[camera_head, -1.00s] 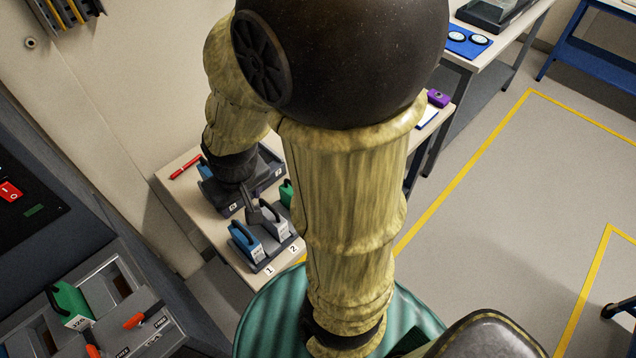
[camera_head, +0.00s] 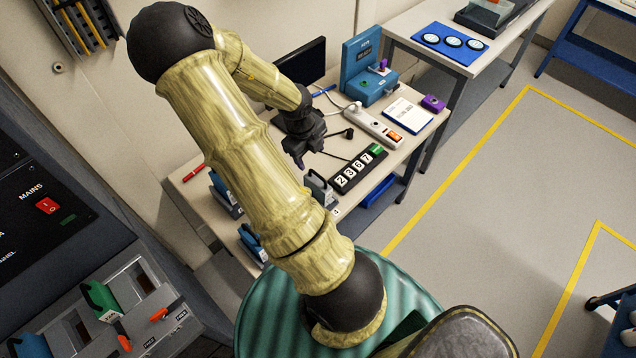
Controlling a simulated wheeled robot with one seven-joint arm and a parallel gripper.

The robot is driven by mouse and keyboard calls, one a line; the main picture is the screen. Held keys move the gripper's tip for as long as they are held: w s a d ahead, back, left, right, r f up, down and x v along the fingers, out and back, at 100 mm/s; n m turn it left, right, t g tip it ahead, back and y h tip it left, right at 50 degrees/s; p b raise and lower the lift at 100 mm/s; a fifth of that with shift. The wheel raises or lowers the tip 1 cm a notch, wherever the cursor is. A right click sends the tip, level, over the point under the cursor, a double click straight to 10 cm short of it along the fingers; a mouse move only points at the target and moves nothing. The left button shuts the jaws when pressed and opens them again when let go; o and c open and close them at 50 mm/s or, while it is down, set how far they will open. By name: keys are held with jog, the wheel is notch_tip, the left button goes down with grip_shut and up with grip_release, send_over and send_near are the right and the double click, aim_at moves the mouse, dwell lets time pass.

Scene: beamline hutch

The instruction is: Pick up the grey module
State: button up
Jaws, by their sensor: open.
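My gripper (camera_head: 299,161) is open and empty. It hangs in the air over the bench, its fingers pointing down. A module with a dark handle (camera_head: 319,189) stands in the rack just below and right of it. It looks greyish-green, and I cannot tell whether it is the grey module. The grey module's earlier place, beside the front blue module (camera_head: 251,242), is hidden behind my arm. My gripper touches no module that I can see.
The bench (camera_head: 421,128) also holds a number strip (camera_head: 359,170), a power strip (camera_head: 374,126), a blue device (camera_head: 368,75), a notebook (camera_head: 408,115) and a black screen. Another blue module (camera_head: 222,187) stands left of my arm.

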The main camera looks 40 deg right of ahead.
jog(key=shift+d, duration=0.15)
jog(key=b, duration=0.2)
send_over(317, 186)
notch_tip(317, 186, down, 11)
jog(key=shift+r, duration=0.1)
jog(key=shift+w+f, duration=0.1)
jog(key=shift+f, duration=0.5)
